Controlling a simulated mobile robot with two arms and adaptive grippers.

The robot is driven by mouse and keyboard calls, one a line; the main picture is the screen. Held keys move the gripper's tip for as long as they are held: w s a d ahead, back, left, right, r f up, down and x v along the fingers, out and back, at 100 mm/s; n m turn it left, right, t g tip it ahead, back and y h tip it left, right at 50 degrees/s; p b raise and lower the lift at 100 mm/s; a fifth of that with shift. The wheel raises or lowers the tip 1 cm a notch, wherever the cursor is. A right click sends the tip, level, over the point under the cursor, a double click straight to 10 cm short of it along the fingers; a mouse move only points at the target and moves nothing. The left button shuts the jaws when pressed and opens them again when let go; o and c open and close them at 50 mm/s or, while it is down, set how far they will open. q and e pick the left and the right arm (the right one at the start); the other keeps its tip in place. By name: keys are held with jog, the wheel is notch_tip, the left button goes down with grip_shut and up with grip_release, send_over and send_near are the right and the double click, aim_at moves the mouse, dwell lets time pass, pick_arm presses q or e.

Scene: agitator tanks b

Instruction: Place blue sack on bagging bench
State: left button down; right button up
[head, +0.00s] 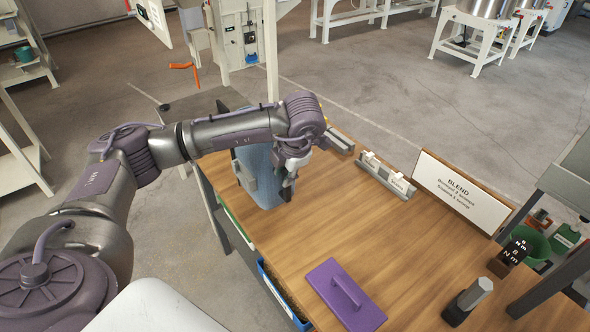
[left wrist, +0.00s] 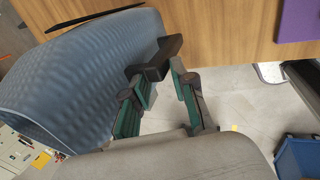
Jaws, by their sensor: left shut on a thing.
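The blue sack (head: 264,178) is upright at the left edge of the wooden bagging bench (head: 330,222), partly hidden by my left arm and gripper. My left gripper (head: 288,186) is at the sack's right side, shut on it. In the left wrist view the ribbed blue sack (left wrist: 90,75) fills the left side, beside the bench top (left wrist: 215,25). A dark tab on it reaches to the green-padded fingers (left wrist: 160,98). I cannot tell whether the sack's base touches the bench. My right gripper is not in view.
A purple float (head: 343,294) lies on the near bench top. A BLEND sign (head: 461,190), a grey rack (head: 387,177), a dark block (head: 508,256) and a grey hexagonal post (head: 467,300) line the right side. The bench middle is clear. A blue bin (head: 282,295) sits below the near left edge.

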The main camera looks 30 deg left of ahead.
pick_arm(q)
jog(key=shift+d+p+x, duration=0.2)
jog(key=shift+p+x, duration=0.3)
jog(key=shift+x, duration=0.45)
jog(key=shift+d+p+x, duration=0.2)
jog(key=shift+p+x, duration=0.25)
jog(key=shift+x, duration=0.5)
jog(key=shift+s+f, duration=0.15)
jog(key=shift+f, duration=0.05)
jog(key=c, duration=1.4)
grip_release()
jog(key=shift+f, duration=0.2)
jog(key=o, duration=0.5)
jog(key=shift+s+d+r, duration=0.1)
jog(key=shift+s, duration=0.05)
jog(key=shift+c, duration=0.2)
jog(key=shift+r, duration=0.1)
